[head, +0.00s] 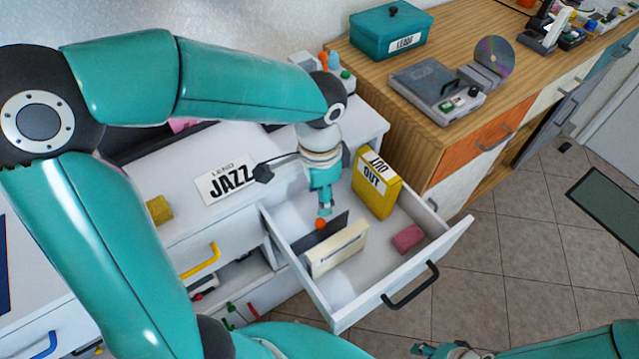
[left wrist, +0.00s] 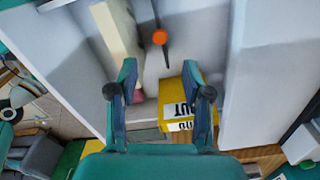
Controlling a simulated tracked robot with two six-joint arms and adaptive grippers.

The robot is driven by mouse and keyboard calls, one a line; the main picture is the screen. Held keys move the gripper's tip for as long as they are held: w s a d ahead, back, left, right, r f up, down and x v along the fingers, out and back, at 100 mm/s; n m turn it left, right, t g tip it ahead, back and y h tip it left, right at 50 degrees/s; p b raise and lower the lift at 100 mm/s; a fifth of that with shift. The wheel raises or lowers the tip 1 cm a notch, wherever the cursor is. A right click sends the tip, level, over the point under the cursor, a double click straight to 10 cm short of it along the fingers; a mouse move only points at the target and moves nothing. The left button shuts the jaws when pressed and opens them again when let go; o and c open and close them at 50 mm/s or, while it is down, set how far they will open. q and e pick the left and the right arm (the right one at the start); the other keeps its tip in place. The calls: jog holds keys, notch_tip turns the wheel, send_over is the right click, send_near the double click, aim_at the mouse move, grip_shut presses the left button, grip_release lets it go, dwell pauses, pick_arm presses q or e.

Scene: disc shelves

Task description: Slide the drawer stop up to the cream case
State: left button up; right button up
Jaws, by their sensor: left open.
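The drawer stop, a thin dark plate (head: 321,236) with an orange knob (head: 320,224), stands in the open white drawer (head: 366,285). The cream case (head: 338,250) stands upright beside it, toward the drawer front. In the left wrist view a narrow gap shows between the cream case (left wrist: 117,35) and the stop (left wrist: 165,53). My left gripper (head: 325,208) points down just above the orange knob. It is open and empty, with the knob (left wrist: 160,37) in line between its fingers (left wrist: 158,72). My right gripper (head: 440,350) shows only partly at the bottom edge; its jaws are unclear.
A yellow box marked OUT (head: 376,185) stands in the drawer to the right of my left gripper. A pink block (head: 407,239) lies near the drawer front. A JAZZ sign (head: 228,180) is on the white cabinet. A wooden counter (head: 400,110) stands behind right.

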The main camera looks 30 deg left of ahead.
pick_arm(q)
notch_tip(320, 180, up, 3)
jog(key=shift+f, duration=0.15)
